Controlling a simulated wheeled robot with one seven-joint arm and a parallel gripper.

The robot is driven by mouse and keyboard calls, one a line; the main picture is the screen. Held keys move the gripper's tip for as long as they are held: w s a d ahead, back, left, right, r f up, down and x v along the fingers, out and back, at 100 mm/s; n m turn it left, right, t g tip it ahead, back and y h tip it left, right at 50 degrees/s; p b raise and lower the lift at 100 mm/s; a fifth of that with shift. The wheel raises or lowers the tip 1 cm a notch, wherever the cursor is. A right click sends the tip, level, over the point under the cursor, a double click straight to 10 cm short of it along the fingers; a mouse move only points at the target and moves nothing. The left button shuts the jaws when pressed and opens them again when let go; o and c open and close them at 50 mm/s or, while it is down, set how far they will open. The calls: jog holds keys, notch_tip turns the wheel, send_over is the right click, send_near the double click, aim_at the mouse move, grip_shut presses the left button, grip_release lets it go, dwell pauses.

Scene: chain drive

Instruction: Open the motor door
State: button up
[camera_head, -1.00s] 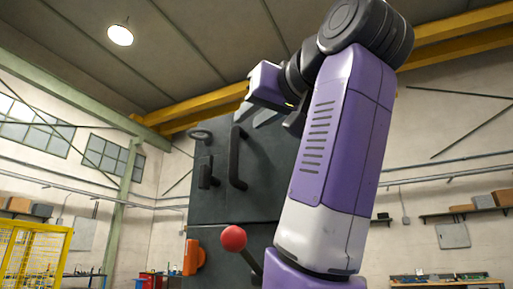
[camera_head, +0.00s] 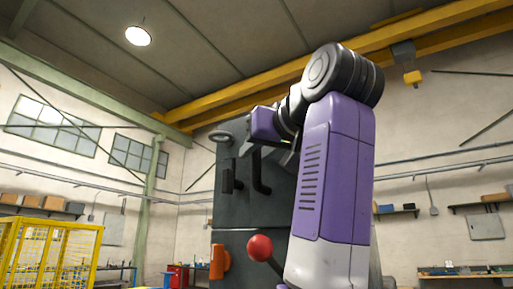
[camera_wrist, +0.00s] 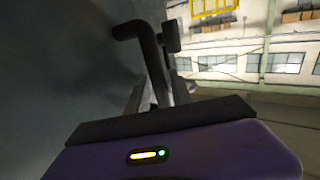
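The motor door appears to be the dark grey panel (camera_head: 232,210) of the tall cabinet, left of my arm. It bears a black upright bar handle (camera_head: 261,178) and a smaller black latch-like handle (camera_head: 228,180). My gripper (camera_head: 268,146) is at the upper end of the bar handle, partly hidden by my wrist in the head view. In the wrist view, the bar handle (camera_wrist: 150,52) runs down between the two fingers of my gripper (camera_wrist: 160,95). The fingers look apart, and I cannot tell whether they touch the bar.
A lever with a red ball (camera_head: 260,248) stands in front of the cabinet, close to my arm. An orange part (camera_head: 220,262) is at its lower left. A yellow mesh fence (camera_head: 50,252) stands far left.

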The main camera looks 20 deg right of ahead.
grip_shut()
dwell(1.4)
